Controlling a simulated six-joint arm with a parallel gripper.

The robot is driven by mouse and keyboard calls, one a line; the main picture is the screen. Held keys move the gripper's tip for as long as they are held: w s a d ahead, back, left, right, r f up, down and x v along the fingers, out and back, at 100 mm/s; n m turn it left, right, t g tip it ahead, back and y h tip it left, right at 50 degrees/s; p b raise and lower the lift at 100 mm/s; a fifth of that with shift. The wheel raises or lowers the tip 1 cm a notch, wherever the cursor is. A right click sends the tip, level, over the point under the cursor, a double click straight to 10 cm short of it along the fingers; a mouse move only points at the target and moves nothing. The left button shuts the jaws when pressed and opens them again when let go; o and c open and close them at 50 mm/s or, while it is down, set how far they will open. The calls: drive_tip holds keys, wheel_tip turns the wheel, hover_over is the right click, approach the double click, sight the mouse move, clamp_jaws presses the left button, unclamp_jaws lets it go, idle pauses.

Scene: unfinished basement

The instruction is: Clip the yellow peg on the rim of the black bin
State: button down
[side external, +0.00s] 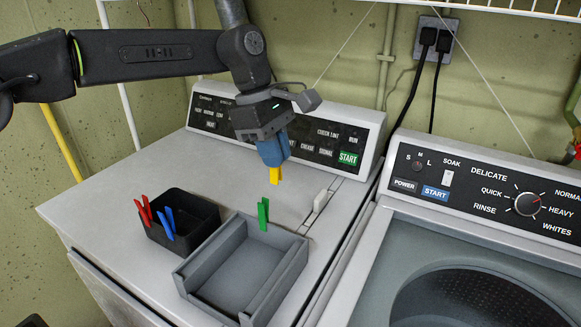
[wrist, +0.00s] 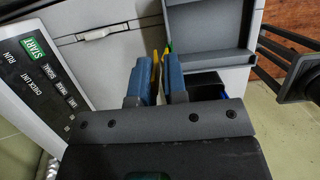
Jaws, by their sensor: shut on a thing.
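My gripper (side external: 273,157) is shut on the yellow peg (side external: 275,175), which hangs below the blue fingertips above the white machine top. In the wrist view the yellow peg (wrist: 154,66) shows between the fingers (wrist: 155,70). The black bin (side external: 206,236) stands at the left on the machine top, below and left of my gripper in the side view. A red peg (side external: 144,212) and a blue peg (side external: 168,222) are on its near-left rim. In the wrist view the bin (wrist: 204,79) is partly hidden behind the right finger.
A grey tray (side external: 290,268) sits right of the bin, with a green peg (side external: 263,214) upright on its back rim. A control panel (side external: 340,135) rises behind my gripper. A white handle (side external: 320,200) lies at the right. The machine top behind the bin is clear.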

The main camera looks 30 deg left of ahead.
drive_tip(key=s+a, duration=0.2)
drive_tip(key=a, duration=1.5)
drive_tip(key=f, duration=0.5)
drive_tip(key=shift+w, duration=0.2)
drive_tip(key=shift+f, duration=0.15)
drive_tip(key=shift+f, duration=3.3)
drive_tip(key=c, duration=1.1)
unclamp_jaws()
